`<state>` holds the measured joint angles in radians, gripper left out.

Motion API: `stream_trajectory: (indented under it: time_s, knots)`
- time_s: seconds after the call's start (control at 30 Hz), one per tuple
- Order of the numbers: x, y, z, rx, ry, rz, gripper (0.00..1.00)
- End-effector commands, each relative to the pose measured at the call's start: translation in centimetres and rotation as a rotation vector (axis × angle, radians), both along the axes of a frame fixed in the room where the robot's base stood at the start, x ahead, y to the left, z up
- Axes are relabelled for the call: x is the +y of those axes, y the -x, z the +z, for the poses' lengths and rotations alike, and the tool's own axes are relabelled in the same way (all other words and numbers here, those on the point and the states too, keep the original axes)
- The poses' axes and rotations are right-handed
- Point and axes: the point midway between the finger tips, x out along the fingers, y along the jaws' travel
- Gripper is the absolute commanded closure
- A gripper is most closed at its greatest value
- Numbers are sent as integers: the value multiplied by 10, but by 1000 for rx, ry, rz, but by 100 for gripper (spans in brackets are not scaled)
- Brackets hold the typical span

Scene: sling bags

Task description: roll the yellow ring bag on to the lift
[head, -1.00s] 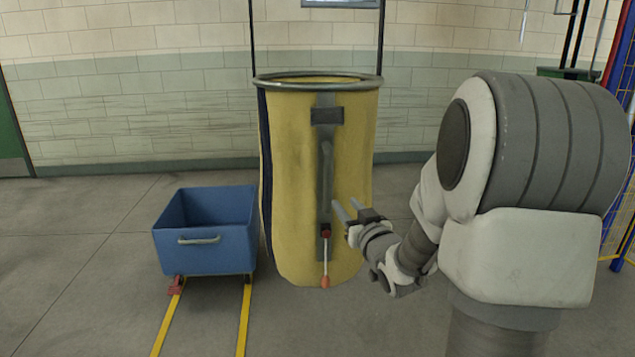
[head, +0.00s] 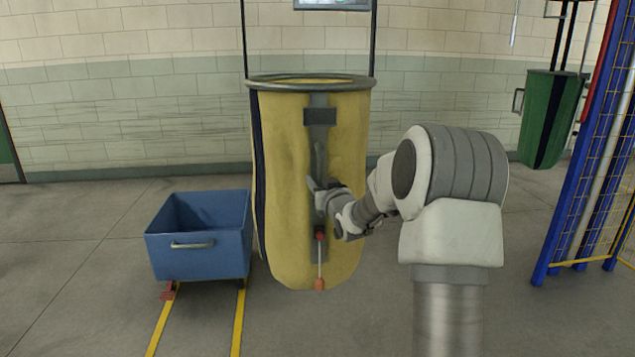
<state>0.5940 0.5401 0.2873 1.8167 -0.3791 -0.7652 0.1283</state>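The yellow ring bag (head: 285,190) hangs upright in the middle of the head view, with a grey metal ring around its open top. A grey strap (head: 320,146) runs down its front, with a dark patch near the top. A short cord with a red top and an orange end (head: 319,284) hangs low on the strap. My gripper (head: 316,187) is at the middle of the strap, in front of the bag. Its fingers are small and overlap the strap, so I cannot tell whether they are apart or touching it. I cannot identify the lift with certainty.
A blue cart (head: 198,254) stands left of the bag on yellow floor rails. A green bag (head: 545,119) hangs at the back right. A blue and yellow mesh frame (head: 590,150) stands at the right edge. The floor between my arm and this frame is clear.

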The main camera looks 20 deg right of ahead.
Motion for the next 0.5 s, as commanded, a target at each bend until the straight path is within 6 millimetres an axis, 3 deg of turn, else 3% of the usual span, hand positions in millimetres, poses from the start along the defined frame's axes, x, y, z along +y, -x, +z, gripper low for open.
stream_trajectory:
  time_s: [0.33,0.5]
  knots:
    - [0,-4,0,0,0,0,60]
    - [0,-3,0,0,0,0,89]
